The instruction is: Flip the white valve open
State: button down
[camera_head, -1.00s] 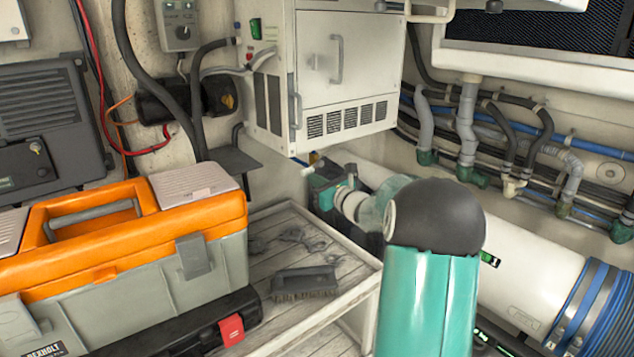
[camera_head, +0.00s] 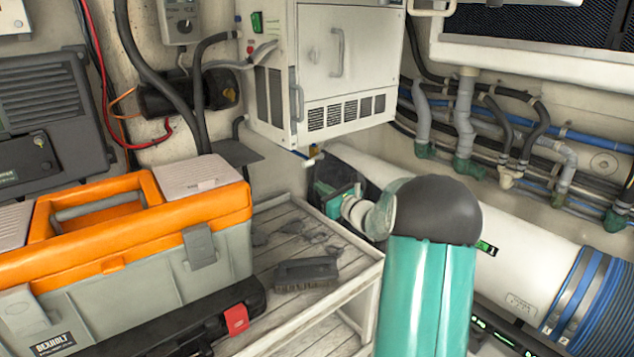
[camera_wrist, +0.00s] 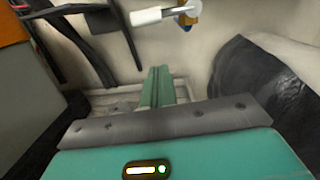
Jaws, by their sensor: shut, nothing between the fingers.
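The white valve handle (camera_head: 312,160) is small in the head view, below the white cabinet's lower corner, with a brass-coloured part just above it. In the wrist view the white handle (camera_wrist: 157,15) lies nearly level at the top, joined by a pale stem to a brass valve body (camera_wrist: 187,19). My teal and dark gripper (camera_head: 322,188) is below the handle in the head view. In the wrist view its fingers (camera_wrist: 159,74) are together and empty, pointing up the picture below the handle, with a visible gap between. My arm hides part of the area behind it.
An orange and grey toolbox (camera_head: 135,250) stands at left, beside a brush (camera_head: 305,272) on a slatted shelf (camera_head: 290,225). The white cabinet (camera_head: 345,60) hangs above the valve. A large white cylinder (camera_head: 515,270) lies at right. A dark hose or cable (camera_wrist: 130,40) hangs near the handle.

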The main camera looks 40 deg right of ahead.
jog(key=s, duration=0.8)
jog(key=shift+s+d+f, duration=0.15)
jog(key=shift+s+d, duration=0.05)
jog(key=shift+d, duration=0.1)
